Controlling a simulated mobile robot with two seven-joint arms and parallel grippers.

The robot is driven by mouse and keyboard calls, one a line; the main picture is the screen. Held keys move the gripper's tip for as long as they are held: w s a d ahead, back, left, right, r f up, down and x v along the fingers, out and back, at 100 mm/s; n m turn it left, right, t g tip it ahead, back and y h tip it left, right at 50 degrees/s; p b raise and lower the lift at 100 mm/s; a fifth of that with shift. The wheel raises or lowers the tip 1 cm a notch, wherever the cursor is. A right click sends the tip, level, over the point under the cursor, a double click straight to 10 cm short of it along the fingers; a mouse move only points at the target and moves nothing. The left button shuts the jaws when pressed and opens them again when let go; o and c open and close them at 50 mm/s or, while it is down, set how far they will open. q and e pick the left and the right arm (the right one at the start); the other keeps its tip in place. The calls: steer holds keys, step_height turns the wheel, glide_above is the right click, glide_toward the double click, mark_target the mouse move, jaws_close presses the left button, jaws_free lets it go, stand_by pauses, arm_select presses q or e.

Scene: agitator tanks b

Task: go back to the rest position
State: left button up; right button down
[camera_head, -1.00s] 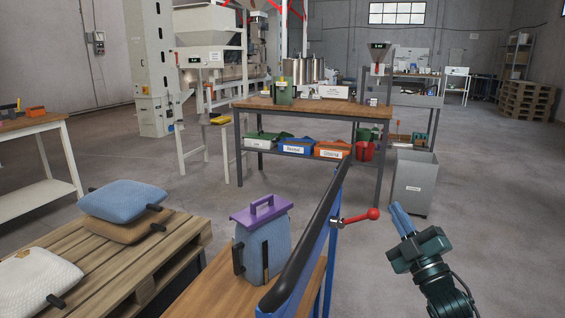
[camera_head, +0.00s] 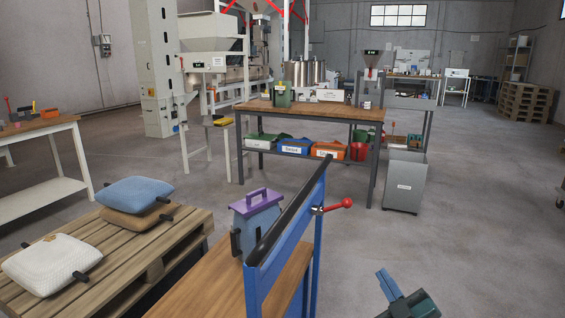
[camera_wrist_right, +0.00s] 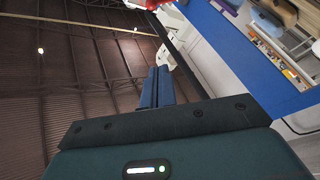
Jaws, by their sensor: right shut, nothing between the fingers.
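My right gripper (camera_head: 390,284) is at the bottom right of the head view, low in front of the floor and to the right of the blue cart. Its blue fingers are together with nothing between them. In the right wrist view the shut fingers (camera_wrist_right: 156,88) point up toward the ceiling, with the blue cart frame (camera_wrist_right: 250,60) beside them on the right. My left gripper is not in the head view.
A blue cart frame (camera_head: 308,228) with a red-knobbed lever (camera_head: 346,203) stands just left of my right gripper. A blue bag with a purple handled top (camera_head: 256,215) stands on its wooden deck. A pallet (camera_head: 150,250) holds sacks. Floor to the right is clear.

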arm_select(q)
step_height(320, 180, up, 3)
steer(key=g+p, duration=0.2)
steer(key=p, duration=0.9)
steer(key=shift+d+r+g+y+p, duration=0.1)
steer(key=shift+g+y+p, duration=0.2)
steer(key=shift+p, duration=0.05)
arm_select(e)
steer(key=s+a+f+m+g, duration=0.2)
steer(key=s+g, duration=0.1)
steer(key=s, duration=0.5)
steer(key=s+a+f+m+g+h, duration=0.1)
steer(key=s+a+f+m+g, duration=0.1)
steer(key=s, duration=0.7)
steer(key=s+a+f+m+g, duration=0.2)
steer(key=s+a+m+g, duration=0.1)
steer(key=s, duration=0.5)
steer(key=shift+s+a+f+m+g+h, duration=0.2)
steer(key=shift+f+m+g+h, duration=0.15)
steer(key=shift+g, duration=0.25)
